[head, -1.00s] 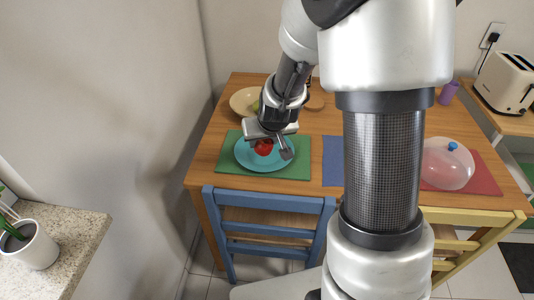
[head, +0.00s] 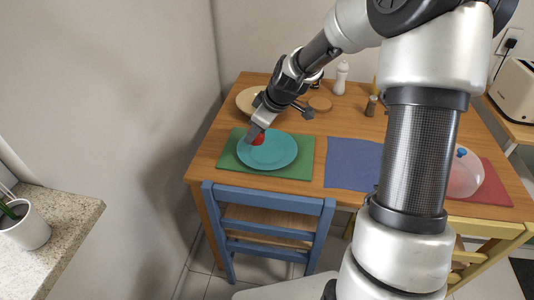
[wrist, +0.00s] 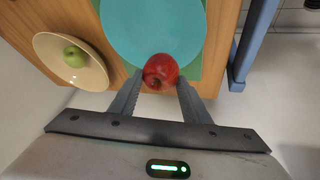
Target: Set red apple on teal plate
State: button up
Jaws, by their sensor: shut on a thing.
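The teal plate (head: 275,156) lies on a green placemat (head: 228,160) at the table's front left. My gripper (head: 254,133) is at the plate's back-left edge, tilted downward. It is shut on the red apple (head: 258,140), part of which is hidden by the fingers. In the wrist view the apple (wrist: 160,71) sits between the two fingertips (wrist: 160,80) and overlaps the near rim of the plate (wrist: 150,25). I cannot tell whether the apple touches the plate.
A cream bowl (wrist: 42,45) with a green apple (wrist: 74,57) stands beside the plate. A blue placemat (head: 352,163) lies to the right, and a blue chair (head: 270,207) stands in front. A white shaker (head: 341,77) and a dark shaker (head: 371,106) stand farther back.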

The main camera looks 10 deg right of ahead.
aim_at(259, 139)
jog(key=r+n, duration=0.1)
jog(key=w+r+n, duration=0.1)
jog(key=n, duration=0.1)
jog(key=w+r+n+g+y, duration=0.1)
jog(key=n, duration=0.1)
jog(key=shift+w+d+b, duration=0.2)
jog(key=shift+d+b, duration=0.2)
jog(key=shift+w+d+r+n, duration=0.15)
jog(key=shift+r+n, duration=0.15)
jog(key=shift+n, duration=0.4)
notch_tip(259, 139, down, 10)
jog(key=b, duration=0.2)
jog(key=shift+r+b, duration=0.15)
jog(key=shift+b, duration=0.2)
jog(key=o, duration=1.1)
jog(key=shift+c, duration=0.2)
